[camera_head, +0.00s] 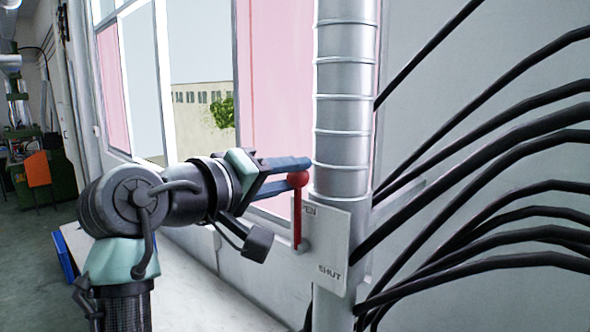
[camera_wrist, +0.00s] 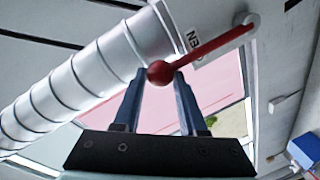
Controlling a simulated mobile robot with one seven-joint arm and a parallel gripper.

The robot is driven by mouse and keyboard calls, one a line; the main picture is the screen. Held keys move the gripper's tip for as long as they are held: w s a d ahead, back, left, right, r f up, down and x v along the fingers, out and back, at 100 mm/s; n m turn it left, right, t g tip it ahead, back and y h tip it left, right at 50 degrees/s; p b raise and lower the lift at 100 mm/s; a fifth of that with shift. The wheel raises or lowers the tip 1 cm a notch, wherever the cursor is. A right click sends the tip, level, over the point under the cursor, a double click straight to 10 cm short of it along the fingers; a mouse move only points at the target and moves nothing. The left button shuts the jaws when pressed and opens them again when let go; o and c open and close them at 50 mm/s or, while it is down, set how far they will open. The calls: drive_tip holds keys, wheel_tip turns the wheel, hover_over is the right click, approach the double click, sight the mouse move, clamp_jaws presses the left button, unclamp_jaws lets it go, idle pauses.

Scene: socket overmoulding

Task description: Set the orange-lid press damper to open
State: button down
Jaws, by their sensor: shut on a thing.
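The damper is a red lever with a round red knob (camera_head: 297,180) on a white plate (camera_head: 333,262) fixed to a silver duct (camera_head: 343,100). The plate reads "OPEN" at the top, partly covered, and "SHUT" at the bottom. The lever stands upright, knob up, beside the "OPEN" end. My gripper (camera_head: 300,173) has its blue fingers shut on the knob. In the wrist view the knob (camera_wrist: 160,72) sits between the fingertips, and the red lever (camera_wrist: 215,45) runs up right to its pivot.
Several black hoses (camera_head: 480,150) curve out from the wall right of the duct. A window with pink panels (camera_head: 275,80) is behind my arm. An orange panel (camera_head: 38,172) stands by green machinery at the far left. A pale ledge or floor strip (camera_head: 200,290) lies below.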

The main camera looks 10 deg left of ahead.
drive_tip(key=shift+f, duration=0.3)
drive_tip(key=c, duration=0.9)
unclamp_jaws()
drive_tip(key=o, duration=0.4)
drive_tip(key=shift+o, duration=0.2)
drive_tip(key=shift+r, duration=0.15)
drive_tip(key=b+v, duration=0.6)
drive_tip(key=v, duration=0.7)
drive_tip(key=shift+b, duration=0.3)
